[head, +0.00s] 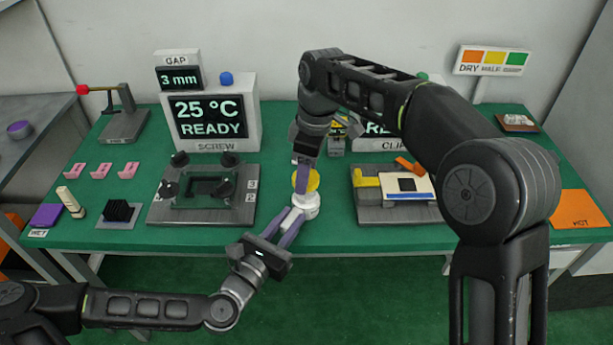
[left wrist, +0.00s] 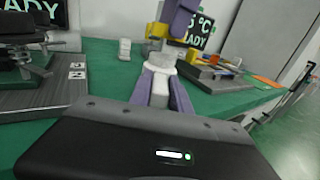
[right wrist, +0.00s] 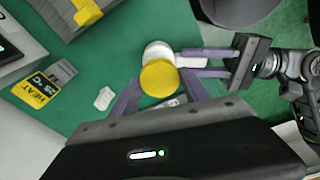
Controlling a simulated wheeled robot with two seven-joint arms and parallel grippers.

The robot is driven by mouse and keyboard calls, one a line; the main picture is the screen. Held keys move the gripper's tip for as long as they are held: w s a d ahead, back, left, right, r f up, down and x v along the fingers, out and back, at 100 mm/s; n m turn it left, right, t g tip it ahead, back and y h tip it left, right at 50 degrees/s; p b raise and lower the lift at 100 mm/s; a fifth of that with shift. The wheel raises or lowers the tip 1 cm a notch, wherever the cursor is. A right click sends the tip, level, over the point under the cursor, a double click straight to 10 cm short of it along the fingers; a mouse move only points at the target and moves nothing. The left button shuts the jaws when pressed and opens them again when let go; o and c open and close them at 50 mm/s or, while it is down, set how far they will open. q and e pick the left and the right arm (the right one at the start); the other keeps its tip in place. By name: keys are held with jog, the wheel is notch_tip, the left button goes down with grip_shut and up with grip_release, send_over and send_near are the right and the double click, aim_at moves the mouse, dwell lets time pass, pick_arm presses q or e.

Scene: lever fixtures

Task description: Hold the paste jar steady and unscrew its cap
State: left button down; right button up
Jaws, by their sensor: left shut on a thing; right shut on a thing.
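The paste jar (head: 305,205) is white and stands upright near the front edge of the green table. My left gripper (head: 293,217) is shut on the jar's body from the front; its purple fingers flank the white jar (left wrist: 161,61) in the left wrist view. The yellow cap (head: 312,181) is above the jar. My right gripper (head: 304,178) reaches down from above and is shut on the cap (right wrist: 159,78). In the left wrist view a greyish band shows between the yellow cap (left wrist: 157,31) and the white body. I cannot tell whether the cap is still threaded on.
A dark screw fixture (head: 202,195) with knobs stands left of the jar. A clip fixture (head: 400,192) with yellow and orange parts stands right. The display box (head: 211,117) is behind. Pink brackets (head: 101,171) lie far left. An orange mat (head: 580,209) lies far right.

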jog(key=shift+r, duration=0.45)
pick_arm(q)
jog(key=c, duration=1.1)
grip_release()
jog(key=shift+s, duration=0.1)
pick_arm(e)
jog(key=shift+s+f, duration=0.1)
